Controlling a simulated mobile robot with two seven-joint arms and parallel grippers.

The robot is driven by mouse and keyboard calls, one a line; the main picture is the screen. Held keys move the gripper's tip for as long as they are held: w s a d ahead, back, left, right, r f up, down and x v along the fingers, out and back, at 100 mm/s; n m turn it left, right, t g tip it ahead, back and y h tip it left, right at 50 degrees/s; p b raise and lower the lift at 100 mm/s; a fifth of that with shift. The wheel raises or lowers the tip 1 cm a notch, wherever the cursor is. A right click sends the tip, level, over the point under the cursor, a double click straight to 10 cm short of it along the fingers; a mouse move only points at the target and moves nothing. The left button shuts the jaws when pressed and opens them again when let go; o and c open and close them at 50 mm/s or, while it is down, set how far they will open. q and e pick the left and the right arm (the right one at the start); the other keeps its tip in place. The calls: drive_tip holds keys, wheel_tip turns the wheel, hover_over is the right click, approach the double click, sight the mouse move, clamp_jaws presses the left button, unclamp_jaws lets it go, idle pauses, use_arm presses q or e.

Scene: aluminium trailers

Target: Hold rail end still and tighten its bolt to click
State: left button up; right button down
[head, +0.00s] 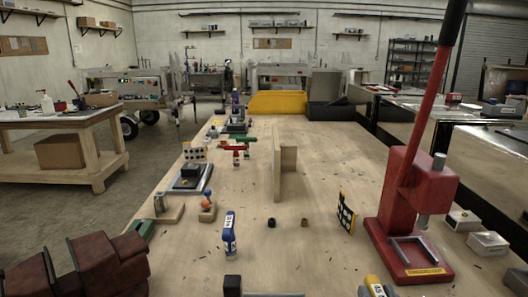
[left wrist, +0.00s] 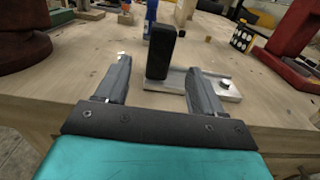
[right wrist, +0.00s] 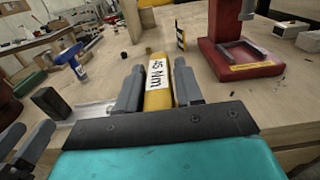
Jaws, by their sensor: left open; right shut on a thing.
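The aluminium rail (left wrist: 180,82) lies flat near the bench's front edge, with a bolt (left wrist: 225,84) at its right end in the left wrist view. A black upright block (left wrist: 161,50) stands at the rail's left end. My left gripper (left wrist: 158,66) is open, its fingers to either side of the block in that view; contact cannot be told. My right gripper (right wrist: 160,70) is shut on a yellow tool (right wrist: 158,85) labelled 45 Nm, right of the rail (right wrist: 92,110). The tool's working end is hidden. The yellow tool also shows in the head view (head: 375,286).
A blue tool (head: 229,235) with a white label stands beyond the rail. A red press (head: 410,195) is at the right, beside a dotted board (head: 346,213). A wooden upright (head: 278,165) stands mid-bench.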

sight(234, 286)
use_arm(q)
drive_tip(key=w, duration=1)
drive_tip(key=shift+c, duration=0.5)
drive_tip(key=shift+s, duration=0.1)
drive_tip(key=c, duration=1.1)
